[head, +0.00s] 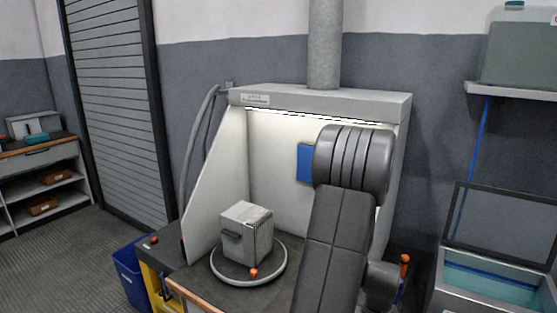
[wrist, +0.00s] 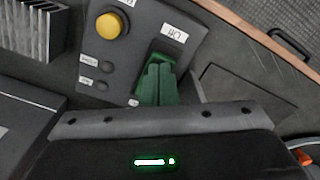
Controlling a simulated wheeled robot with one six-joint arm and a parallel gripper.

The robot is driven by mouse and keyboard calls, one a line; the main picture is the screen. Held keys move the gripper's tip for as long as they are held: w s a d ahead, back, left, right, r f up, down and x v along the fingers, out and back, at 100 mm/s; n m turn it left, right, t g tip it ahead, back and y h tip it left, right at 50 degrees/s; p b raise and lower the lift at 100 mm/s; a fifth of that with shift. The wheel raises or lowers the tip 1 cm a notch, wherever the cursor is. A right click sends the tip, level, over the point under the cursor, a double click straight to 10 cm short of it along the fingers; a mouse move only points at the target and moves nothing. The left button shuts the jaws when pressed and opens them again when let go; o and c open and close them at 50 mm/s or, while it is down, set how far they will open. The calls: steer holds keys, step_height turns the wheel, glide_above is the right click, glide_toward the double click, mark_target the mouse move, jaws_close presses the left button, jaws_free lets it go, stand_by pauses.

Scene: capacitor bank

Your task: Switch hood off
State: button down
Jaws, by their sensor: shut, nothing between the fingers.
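The hood (head: 330,99) stands against the wall in the head view, with a lit strip (head: 300,116) under its top. In the wrist view a grey control panel (wrist: 128,62) carries a large yellow round button (wrist: 112,26) and two small dark buttons with labels. A white label (wrist: 174,34) sits at the panel's top right, its text hard to read. My gripper (wrist: 158,66) is shut and empty, its green fingers over the panel just below that label. They cover most of a dark switch-like part there; I cannot tell whether they touch it. In the head view my arm hides the gripper.
A grey box (head: 246,232) sits on a round turntable (head: 217,272) inside the hood. A blue bin (head: 127,262) stands at left, and a tank with an open lid (head: 490,280) at right. A finned metal block (wrist: 30,30) is left of the panel.

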steer(key=shift+f, duration=0.3)
steer(key=shift+r, duration=0.1)
steer(key=shift+r+p, duration=2.3)
steer(key=shift+r, duration=1.2)
steer(key=shift+f, duration=0.2)
step_height(320, 180, down, 7)
steer(key=b, duration=0.5)
steer(key=shift+r, duration=0.2)
